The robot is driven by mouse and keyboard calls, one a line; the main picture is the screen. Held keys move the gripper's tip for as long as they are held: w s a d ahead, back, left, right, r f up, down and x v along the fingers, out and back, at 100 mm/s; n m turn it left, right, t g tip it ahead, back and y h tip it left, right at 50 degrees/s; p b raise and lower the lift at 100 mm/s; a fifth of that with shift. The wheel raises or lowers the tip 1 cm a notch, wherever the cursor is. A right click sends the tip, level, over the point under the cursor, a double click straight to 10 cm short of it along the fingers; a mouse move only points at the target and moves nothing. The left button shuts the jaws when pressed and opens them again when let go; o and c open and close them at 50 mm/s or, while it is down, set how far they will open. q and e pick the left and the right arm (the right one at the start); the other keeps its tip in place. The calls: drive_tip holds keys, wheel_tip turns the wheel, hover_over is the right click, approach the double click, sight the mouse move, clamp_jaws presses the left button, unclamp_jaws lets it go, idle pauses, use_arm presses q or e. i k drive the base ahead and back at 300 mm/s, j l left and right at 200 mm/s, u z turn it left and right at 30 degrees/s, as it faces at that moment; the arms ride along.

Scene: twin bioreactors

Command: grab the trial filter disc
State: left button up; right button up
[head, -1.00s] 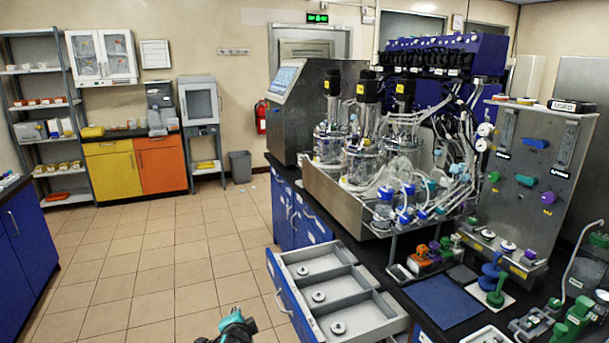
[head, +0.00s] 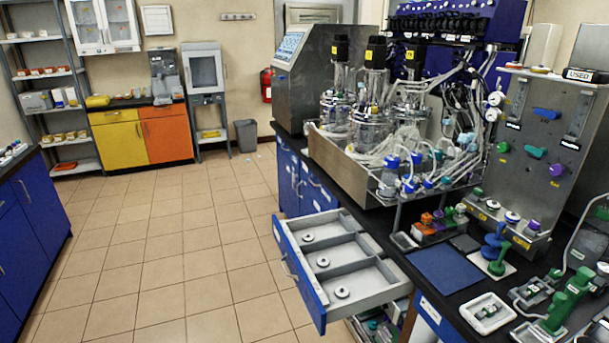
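An open drawer (head: 279,231) with three compartments juts from the blue bench. Each compartment holds one small pale disc with a dark centre: the far one (head: 308,237), the middle one (head: 323,262) and the near one (head: 342,292). More small round pieces sit on the steel panel's ledge, one white and dark (head: 512,217) and one purple-topped (head: 533,225). I cannot tell which of these is the trial filter disc. Neither of my grippers is in view.
A blue mat (head: 447,272), a white tray (head: 488,312) and green clamp-like fixtures (head: 568,298) lie on the black bench top. Glass bioreactors (head: 366,110) stand behind. A box marked USED (head: 590,76) tops the steel panel. The tiled floor left of the drawer is clear.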

sight(307, 237)
drive_tip(key=i+j+z, duration=0.1)
drive_tip(key=z, duration=0.9)
drive_tip(key=i+j+z, duration=0.2)
drive_tip(key=j+z, duration=0.2)
drive_tip(key=j, duration=0.15)
drive_tip(key=i+j+z, duration=0.15)
drive_tip(key=j+z, duration=0.2)
drive_tip(key=j, duration=0.2)
drive_tip(key=j+z, duration=0.4)
drive_tip(key=j, duration=0.2)
drive_tip(key=j+z, duration=0.1)
drive_tip(key=j, duration=2)
